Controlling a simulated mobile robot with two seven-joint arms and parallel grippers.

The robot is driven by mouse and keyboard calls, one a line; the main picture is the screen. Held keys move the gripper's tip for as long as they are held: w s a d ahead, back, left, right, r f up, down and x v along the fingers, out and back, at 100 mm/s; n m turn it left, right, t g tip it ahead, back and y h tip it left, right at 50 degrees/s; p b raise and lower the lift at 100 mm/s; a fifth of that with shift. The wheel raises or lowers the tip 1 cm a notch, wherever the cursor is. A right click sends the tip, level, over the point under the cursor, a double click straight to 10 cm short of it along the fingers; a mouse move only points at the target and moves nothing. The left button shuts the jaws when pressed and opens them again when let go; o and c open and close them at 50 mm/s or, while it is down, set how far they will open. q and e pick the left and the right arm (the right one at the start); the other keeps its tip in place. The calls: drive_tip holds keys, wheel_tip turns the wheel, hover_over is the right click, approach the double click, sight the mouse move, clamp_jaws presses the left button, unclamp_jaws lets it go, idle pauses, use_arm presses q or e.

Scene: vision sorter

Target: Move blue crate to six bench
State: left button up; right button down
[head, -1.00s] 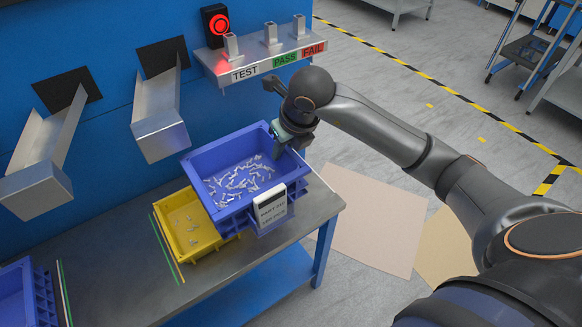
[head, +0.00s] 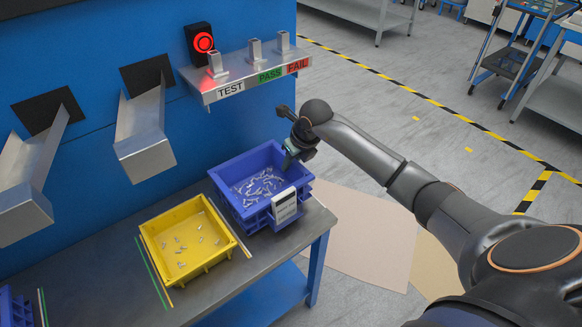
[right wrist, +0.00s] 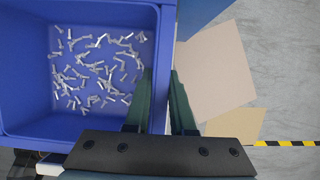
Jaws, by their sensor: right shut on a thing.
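The blue crate (head: 232,172) holds many small pale parts and carries a white label plate on its front. In the head view it is at the right end of the grey bench, right of the yellow crate. I cannot tell whether its base touches the bench. My right gripper (head: 296,150) is at its right rim. In the right wrist view the two fingers of my right gripper (right wrist: 160,105) straddle the crate's wall (right wrist: 163,60) and are shut on it. My left gripper is not in view. No bench marked six can be made out.
The yellow crate (head: 216,262) with a few parts sits beside it on the grey bench (head: 110,300). Another blue crate (head: 14,310) is at the left edge. A shelf labelled TEST, PASS, FAIL (head: 250,78) and metal chutes (head: 142,140) overhang the bench. Floor to the right is open.

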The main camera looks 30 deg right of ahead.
drive_tip(key=shift+f, duration=0.8)
drive_tip(key=c, duration=1.2)
unclamp_jaws()
drive_tip(key=shift+f, duration=0.15)
drive_tip(key=o, duration=0.4)
drive_tip(key=shift+o, duration=0.2)
drive_tip(key=shift+r, duration=0.35)
drive_tip(key=p+v, duration=0.1)
drive_tip(key=v, duration=1)
drive_tip(key=shift+s+r+p, duration=0.2)
drive_tip(key=shift+r+p, duration=0.15)
